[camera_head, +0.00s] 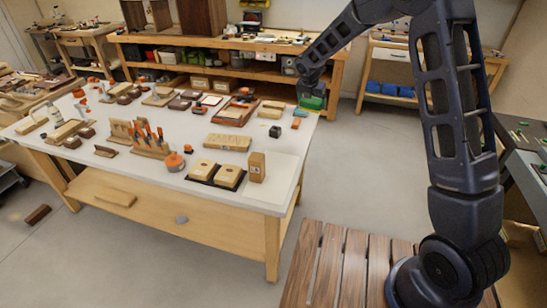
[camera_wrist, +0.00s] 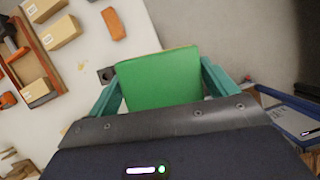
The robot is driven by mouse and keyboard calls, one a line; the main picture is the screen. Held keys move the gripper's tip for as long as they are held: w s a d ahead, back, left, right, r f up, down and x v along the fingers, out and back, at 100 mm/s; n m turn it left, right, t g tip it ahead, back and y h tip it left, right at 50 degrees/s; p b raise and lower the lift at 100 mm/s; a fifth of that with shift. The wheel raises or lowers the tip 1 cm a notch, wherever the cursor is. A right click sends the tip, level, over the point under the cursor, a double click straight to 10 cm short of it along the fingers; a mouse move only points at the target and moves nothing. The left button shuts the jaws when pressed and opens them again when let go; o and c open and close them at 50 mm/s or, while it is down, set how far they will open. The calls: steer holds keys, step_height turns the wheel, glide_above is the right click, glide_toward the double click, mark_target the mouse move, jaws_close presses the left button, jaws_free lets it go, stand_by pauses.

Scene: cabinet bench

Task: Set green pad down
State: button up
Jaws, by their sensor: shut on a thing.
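The green pad (camera_wrist: 160,79) is a flat green block that fills the space between the fingers of my gripper (camera_wrist: 162,88) in the wrist view. My gripper is shut on it. In the head view the green pad (camera_head: 312,101) shows below my gripper (camera_head: 311,92), at the far right corner of the white-topped bench (camera_head: 285,165). The pad overlaps the bench edge in the picture. I cannot tell whether its underside touches the bench top.
An orange block (camera_wrist: 114,23) lies on the bench close to the pad, and a small black block (camera_head: 275,131) sits nearby. A tray with boxes (camera_wrist: 22,58) is to the left. Bare bench top lies near the front right corner. Open floor is right of the bench.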

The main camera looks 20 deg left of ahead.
steer(key=s+a+n, duration=0.2)
steer(key=s+a, duration=1)
steer(key=a, duration=0.1)
steer(key=shift+y, duration=0.4)
steer(key=f, duration=2)
steer(key=shift+w+a+f, duration=0.15)
steer(key=shift+a+f, duration=0.05)
steer(key=shift+a, duration=0.05)
steer(key=shift+f, duration=0.15)
steer(key=o, duration=0.9)
